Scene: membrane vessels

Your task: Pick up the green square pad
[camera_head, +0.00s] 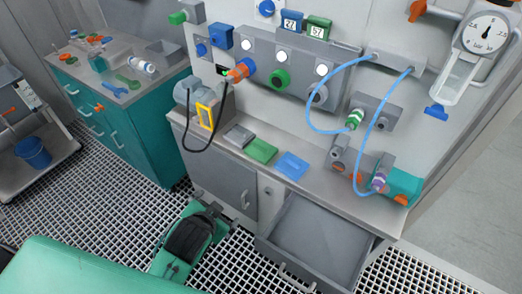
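The green square pad (261,150) lies flat on the grey counter (325,188), between a grey pad (238,136) on its left and a blue pad (291,165) on its right. The three pads lie in a row, with small gaps. A green and black part, seemingly my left arm with its gripper (216,212), is low in front of the cabinet, below the counter and apart from the pads. Its fingers are too small and dark to tell their opening. My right gripper is not in view. Nothing covers the green pad.
An open grey drawer (318,240) juts out below the counter at right. Blue hoses (311,100) hang at right. A teal cabinet (150,135) with tools stands at left. Grating covers the floor.

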